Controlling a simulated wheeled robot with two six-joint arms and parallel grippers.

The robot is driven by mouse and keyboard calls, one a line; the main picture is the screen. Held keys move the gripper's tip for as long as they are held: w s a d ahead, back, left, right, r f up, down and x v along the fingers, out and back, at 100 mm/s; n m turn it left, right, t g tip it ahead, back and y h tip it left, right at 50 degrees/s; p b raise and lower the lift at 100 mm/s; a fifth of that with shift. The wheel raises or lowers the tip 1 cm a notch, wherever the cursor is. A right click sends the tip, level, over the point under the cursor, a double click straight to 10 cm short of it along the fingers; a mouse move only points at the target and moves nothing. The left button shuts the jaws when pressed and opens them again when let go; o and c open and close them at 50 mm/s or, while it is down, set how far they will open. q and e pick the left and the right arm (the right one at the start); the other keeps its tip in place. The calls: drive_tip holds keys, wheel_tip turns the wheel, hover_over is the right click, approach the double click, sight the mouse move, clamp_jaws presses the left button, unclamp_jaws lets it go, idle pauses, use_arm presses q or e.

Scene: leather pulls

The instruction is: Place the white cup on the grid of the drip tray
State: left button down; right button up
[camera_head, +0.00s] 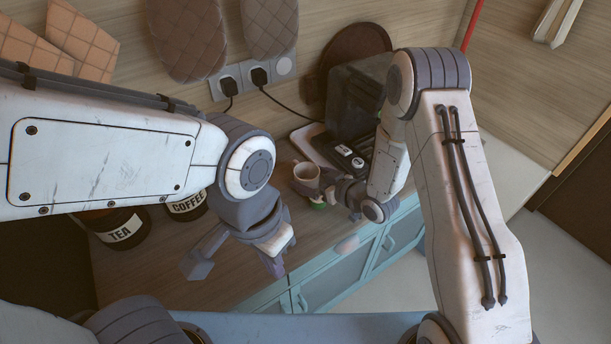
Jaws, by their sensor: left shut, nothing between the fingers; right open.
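A pale cup (306,172) stands upright on the wooden counter (245,248), left of a dark machine (357,100). My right gripper (324,193) is open at the cup's near right side; the arm partly hides the fingers, and I cannot tell whether they touch the cup. My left gripper (273,264) is shut and empty above the counter's front part, lower left of the cup. A light-rimmed base (312,146) shows beside the machine. The grid of the drip tray cannot be made out clearly.
Two small white items (351,156) lie on the machine's dark front. A green item (318,206) is by my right gripper. Black cables run to wall sockets (250,78).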

drive_tip(key=shift+x, duration=1.05)
drive_tip(key=c, duration=1.5)
drive_tip(key=shift+o, duration=0.2)
drive_tip(key=shift+r, duration=0.1)
